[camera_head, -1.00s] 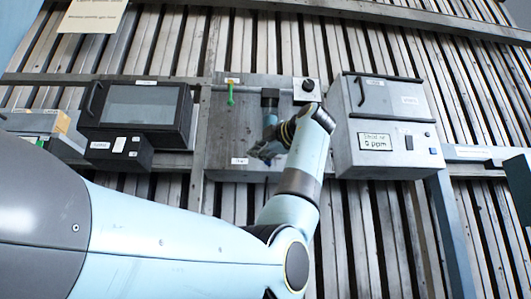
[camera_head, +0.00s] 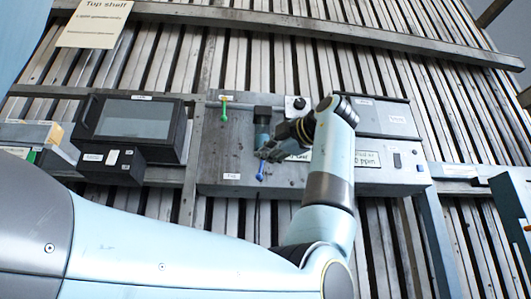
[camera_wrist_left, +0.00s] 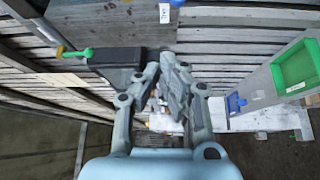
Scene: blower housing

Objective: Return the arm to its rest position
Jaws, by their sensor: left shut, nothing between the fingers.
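My left arm comes in from the left in the head view and bends up in front of the wall equipment. My left gripper (camera_head: 270,154) is shut and empty, in front of the grey panel (camera_head: 215,150). It also shows in the left wrist view (camera_wrist_left: 165,62), its fingertips close together with nothing between them. A blue handle (camera_head: 261,171) shows just below the fingertips in the head view; whether they touch it I cannot tell. A green handle (camera_head: 224,109) is at the panel's upper left. My right gripper is in neither view.
A dark box with a window (camera_head: 133,118) stands left of the panel. A grey instrument box (camera_head: 395,120) with a display is at the right, partly hidden by my arm. A green bin (camera_wrist_left: 296,66) and a blue bin (camera_wrist_left: 235,103) show at the right in the left wrist view.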

